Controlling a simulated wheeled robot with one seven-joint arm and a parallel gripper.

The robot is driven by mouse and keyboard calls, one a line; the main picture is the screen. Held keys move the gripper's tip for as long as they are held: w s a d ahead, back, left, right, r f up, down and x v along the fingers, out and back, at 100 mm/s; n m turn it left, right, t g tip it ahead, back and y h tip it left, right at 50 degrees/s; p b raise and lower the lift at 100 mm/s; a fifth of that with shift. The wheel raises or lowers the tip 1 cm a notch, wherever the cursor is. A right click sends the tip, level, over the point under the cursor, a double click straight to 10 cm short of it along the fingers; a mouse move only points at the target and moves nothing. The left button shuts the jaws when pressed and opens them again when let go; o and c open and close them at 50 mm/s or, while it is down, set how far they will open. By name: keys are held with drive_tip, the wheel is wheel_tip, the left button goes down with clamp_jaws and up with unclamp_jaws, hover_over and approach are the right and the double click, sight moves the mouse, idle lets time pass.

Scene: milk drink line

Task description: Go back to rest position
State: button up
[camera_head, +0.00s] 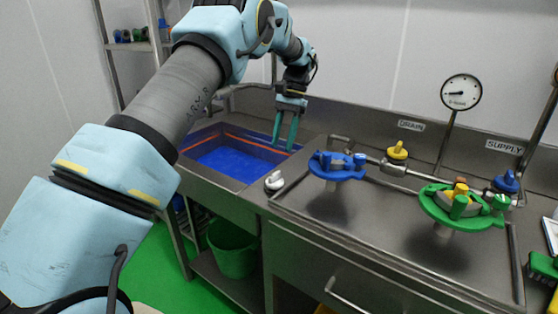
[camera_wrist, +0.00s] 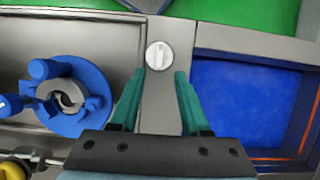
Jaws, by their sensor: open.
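My gripper (camera_head: 286,134) is open and empty. It hangs from my arm above the counter, near the right edge of the blue basin (camera_head: 243,135). In the wrist view the two green fingers (camera_wrist: 160,95) stand apart, with a white knob (camera_wrist: 158,56) on the metal beyond them. The same white knob (camera_head: 274,181) shows in the head view, below the gripper. The fingers do not appear to touch anything.
A blue clamp fitting (camera_head: 338,167) and a green one (camera_head: 462,206) stand on the steel counter to the right. A pressure gauge (camera_head: 461,92), a yellow valve (camera_head: 397,150) and a blue valve (camera_head: 507,182) rise behind. A green bucket (camera_head: 232,250) sits below the counter.

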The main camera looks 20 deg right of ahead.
drive_tip(key=shift+v, duration=0.95)
drive_tip(key=shift+a, duration=0.1)
